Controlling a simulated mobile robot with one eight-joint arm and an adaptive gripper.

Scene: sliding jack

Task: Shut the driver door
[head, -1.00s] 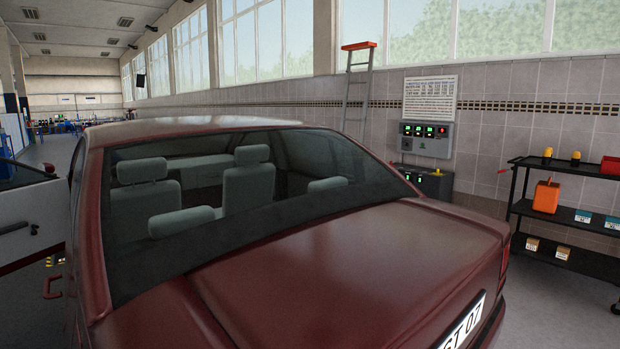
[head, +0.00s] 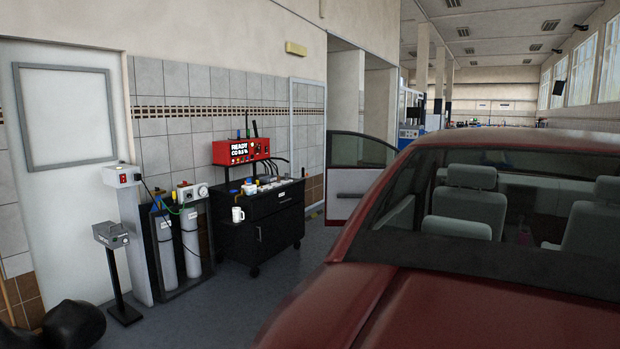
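The dark red car (head: 480,315) stands at the right in the head view, seen from behind. Its driver door (head: 352,182) is open and sticks out from the car's left side, with the light inner panel and the window facing me. The car body hides the door's hinge side. My gripper is not in view.
A black tool cart (head: 270,228) with a red analyser (head: 240,151) stands along the left wall, near the open door. Gas cylinders (head: 190,242) and a grey box on a post (head: 112,236) stand closer. Clear floor (head: 285,270) runs between cart and car.

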